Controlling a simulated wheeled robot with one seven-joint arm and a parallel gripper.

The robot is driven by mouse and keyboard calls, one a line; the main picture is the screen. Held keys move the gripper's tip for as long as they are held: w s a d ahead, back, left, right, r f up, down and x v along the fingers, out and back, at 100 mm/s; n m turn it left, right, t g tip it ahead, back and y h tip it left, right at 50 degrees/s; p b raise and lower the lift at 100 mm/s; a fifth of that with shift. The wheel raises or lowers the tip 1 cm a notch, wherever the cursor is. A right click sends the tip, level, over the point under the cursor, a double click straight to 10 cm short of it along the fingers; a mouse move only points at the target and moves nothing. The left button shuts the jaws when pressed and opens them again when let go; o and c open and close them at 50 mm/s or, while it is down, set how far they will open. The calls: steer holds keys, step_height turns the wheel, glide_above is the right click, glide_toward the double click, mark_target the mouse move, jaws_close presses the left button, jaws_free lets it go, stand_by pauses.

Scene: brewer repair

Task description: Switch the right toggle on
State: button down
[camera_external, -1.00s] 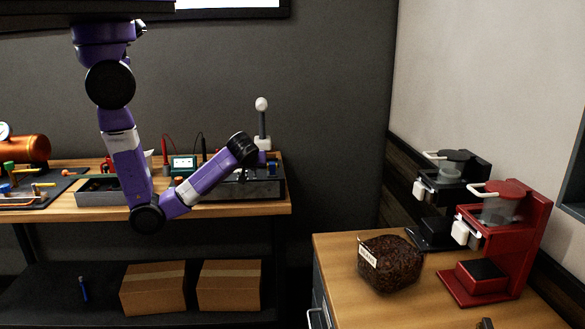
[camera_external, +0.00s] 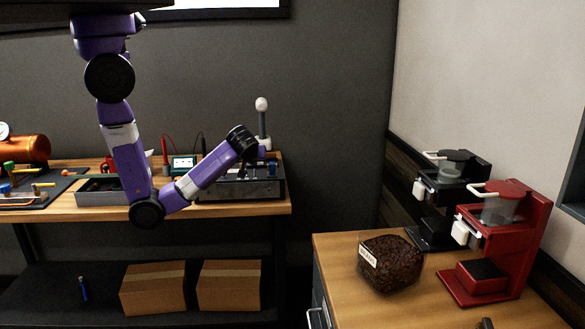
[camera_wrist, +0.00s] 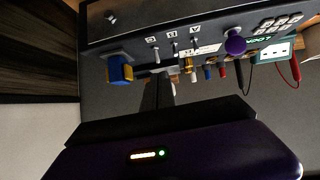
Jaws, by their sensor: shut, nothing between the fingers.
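The control box (camera_external: 240,188) sits at the right end of the workbench. In the wrist view its panel (camera_wrist: 130,20) appears turned around, with a row of small toggles beside white label marks. The toggle nearest the blue and yellow block (camera_wrist: 120,70) is the picture-left toggle (camera_wrist: 155,55); its on or off position is too small to tell. My gripper (camera_wrist: 160,92) is shut and empty, its grey fingers close to the toggle row. I cannot tell whether they touch a toggle. In the external view my wrist hangs over the box and hides most of the panel.
A white-topped post (camera_external: 262,118) stands behind the box, close to my wrist. A green meter (camera_external: 183,164) with red and black leads and a grey tray (camera_external: 105,197) lie to the left.

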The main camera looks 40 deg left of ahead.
steer(key=shift+r, duration=0.1)
steer(key=s+d+r+p, duration=0.1)
steer(key=s+r+p, duration=0.1)
steer(key=r, duration=1.1)
steer(key=shift+s+r, duration=0.2)
steer(key=shift+s, duration=0.4)
steer(key=shift+d, duration=0.1)
